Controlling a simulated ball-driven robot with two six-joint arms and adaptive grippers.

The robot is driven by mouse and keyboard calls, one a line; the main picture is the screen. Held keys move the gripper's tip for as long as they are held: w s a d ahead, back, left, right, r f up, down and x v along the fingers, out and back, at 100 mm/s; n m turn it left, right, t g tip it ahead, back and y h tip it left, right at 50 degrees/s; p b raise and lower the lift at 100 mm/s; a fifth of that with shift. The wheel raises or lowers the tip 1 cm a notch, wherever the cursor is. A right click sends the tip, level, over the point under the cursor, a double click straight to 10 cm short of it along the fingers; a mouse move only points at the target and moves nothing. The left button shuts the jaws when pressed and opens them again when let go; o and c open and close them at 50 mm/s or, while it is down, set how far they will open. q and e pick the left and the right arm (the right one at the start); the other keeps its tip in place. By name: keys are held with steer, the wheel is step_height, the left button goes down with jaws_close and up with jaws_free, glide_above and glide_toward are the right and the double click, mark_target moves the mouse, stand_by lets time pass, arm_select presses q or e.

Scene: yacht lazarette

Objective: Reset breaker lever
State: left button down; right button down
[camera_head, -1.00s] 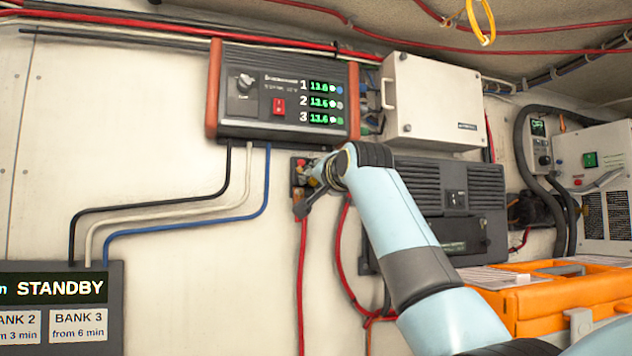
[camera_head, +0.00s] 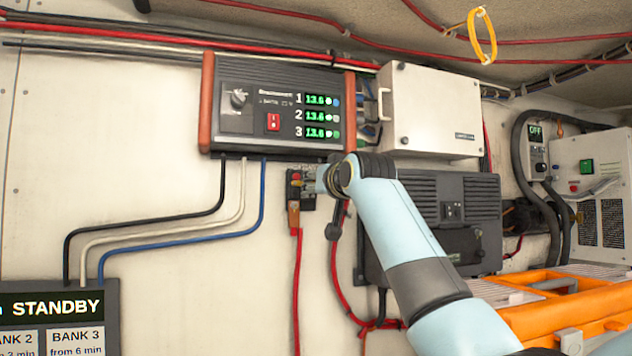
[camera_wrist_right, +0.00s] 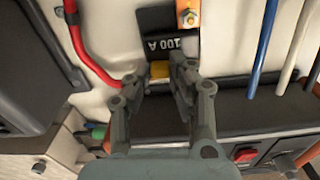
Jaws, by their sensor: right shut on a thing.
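The breaker (camera_head: 294,189) is a small dark block on the pale wall below the battery charger, with a red spot on it and a copper lug at its lower end. In the right wrist view the breaker (camera_wrist_right: 163,42) appears upside down and reads "100 A". A small yellow lever (camera_wrist_right: 160,69) shows beside the label. My right gripper (camera_wrist_right: 160,78) has its fingers on both sides of the lever and is shut on it. In the head view my right gripper (camera_head: 314,183) is at the breaker's right side, partly hidden by my wrist. My left gripper is out of view.
The charger (camera_head: 276,105) with green displays sits just above. A white box (camera_head: 432,110) and a dark vented unit (camera_head: 450,215) are to the right. A red cable (camera_head: 297,290) hangs below the breaker. An orange case (camera_head: 560,318) stands at lower right. A STANDBY panel (camera_head: 58,305) is at lower left.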

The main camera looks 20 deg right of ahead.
steer(key=shift+r+n, duration=0.25)
steer(key=shift+n, duration=0.35)
steer(key=shift+p, duration=0.3)
steer(key=c, duration=1.2)
jaws_free()
steer(key=s, duration=1.2)
steer(key=shift+d, duration=0.25)
